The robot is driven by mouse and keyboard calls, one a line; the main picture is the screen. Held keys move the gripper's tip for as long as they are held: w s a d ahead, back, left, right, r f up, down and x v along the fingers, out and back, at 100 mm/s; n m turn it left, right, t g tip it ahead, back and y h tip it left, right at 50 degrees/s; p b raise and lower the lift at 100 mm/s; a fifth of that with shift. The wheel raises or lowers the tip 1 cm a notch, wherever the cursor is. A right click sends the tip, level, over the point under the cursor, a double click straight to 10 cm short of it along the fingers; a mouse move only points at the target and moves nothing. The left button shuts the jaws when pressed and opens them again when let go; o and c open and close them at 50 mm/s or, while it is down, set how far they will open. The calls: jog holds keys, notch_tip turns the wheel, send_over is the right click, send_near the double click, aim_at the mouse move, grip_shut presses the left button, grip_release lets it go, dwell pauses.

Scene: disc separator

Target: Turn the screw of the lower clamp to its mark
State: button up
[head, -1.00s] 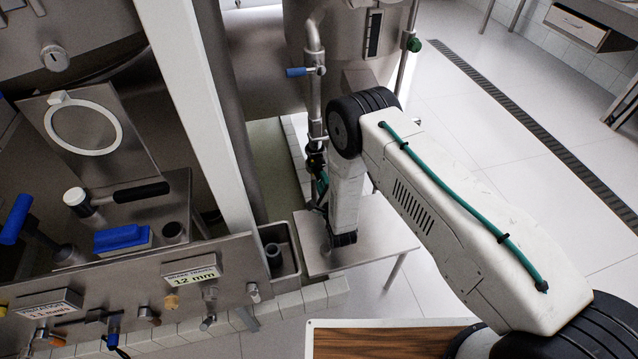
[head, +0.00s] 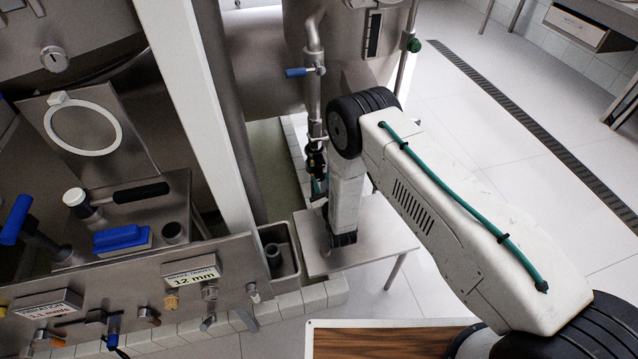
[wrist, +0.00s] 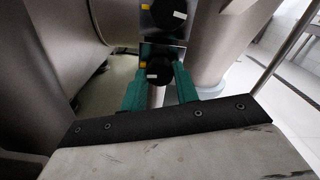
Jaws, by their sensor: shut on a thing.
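The lower clamp's screw is a round black knob (wrist: 158,72) with a white pointer line, on a metal plate in the wrist view. The line lies roughly level, its pale end towards the left. A yellow mark (wrist: 142,65) sits on the plate just left of the knob; the line's tip appears a little below it. My gripper (wrist: 159,82) has its teal fingers either side of the knob and is shut on it. In the head view my gripper (head: 317,185) is beside the vertical pipe, partly behind my arm, and the knob is hidden there.
The upper clamp's black knob (wrist: 168,13) with its white line sits just above, near another yellow mark (wrist: 145,7). A metal pipe with a blue-handled valve (head: 297,72) runs above my gripper. A small steel table (head: 385,240) stands below. Open floor lies to the right.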

jog(key=shift+s+f+m, duration=0.15)
jog(key=shift+s+m, duration=0.05)
jog(key=shift+m, duration=0.3)
jog(key=o, duration=1)
jog(key=shift+a, duration=0.15)
jog(key=shift+w, duration=0.1)
jog(key=v, duration=0.8)
jog(key=shift+w, duration=0.1)
